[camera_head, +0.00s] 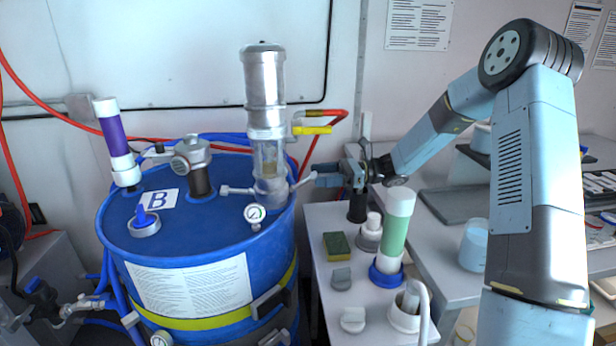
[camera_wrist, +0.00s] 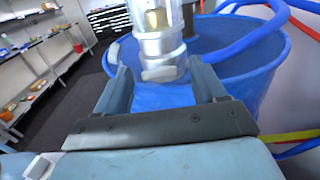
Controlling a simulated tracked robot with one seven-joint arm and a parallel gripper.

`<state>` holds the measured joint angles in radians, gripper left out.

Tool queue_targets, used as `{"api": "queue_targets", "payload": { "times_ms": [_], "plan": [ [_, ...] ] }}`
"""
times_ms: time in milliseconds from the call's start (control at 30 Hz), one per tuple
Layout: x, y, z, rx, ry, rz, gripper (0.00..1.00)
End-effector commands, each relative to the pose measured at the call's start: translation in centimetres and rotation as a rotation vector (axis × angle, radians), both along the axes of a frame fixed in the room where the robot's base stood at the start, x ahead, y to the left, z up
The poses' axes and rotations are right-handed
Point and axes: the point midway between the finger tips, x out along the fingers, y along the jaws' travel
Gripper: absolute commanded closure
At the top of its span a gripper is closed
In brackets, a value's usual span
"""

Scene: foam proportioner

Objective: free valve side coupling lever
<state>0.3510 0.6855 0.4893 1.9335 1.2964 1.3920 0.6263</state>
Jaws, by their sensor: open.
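A metal pump (camera_head: 264,110) stands upright on the blue drum marked B, with a clear section and a coupling (camera_head: 270,190) at its lower end. One grey coupling lever (camera_head: 301,183) sticks out to the right, and another lever (camera_head: 237,190) sticks out to the left. My gripper (camera_head: 318,178) is open, at the right lever's outer end. In the wrist view, the open fingers of my gripper (camera_wrist: 162,84) stand on either side of the lever's end (camera_wrist: 163,74), in front of the coupling. I cannot tell whether either finger touches it.
A yellow valve handle (camera_head: 312,130) with a red hose is above my gripper. A pressure gauge (camera_head: 256,213) is at the coupling's front. The blue drum (camera_head: 200,240) carries a purple tube and a cap. A side table (camera_head: 325,280) holds a green tube (camera_head: 394,235) and a sponge.

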Motion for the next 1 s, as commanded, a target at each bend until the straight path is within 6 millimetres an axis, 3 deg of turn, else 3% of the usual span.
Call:
{"api": "queue_targets", "payload": {
  "times_ms": [100, 300, 700, 1000],
  "plan": [
    [-0.4, 1.9, 0.0, 0.0, 0.0, 0.002, 0.3],
    [-0.6, 3.7, 0.0, 0.0, 0.0, 0.0, 0.3],
    [-0.7, 4.3, 0.0, 0.0, 0.0, -0.001, 0.3],
    [-0.7, 4.2, 0.0, 0.0, 0.0, -0.001, 0.58]
  ]
}}
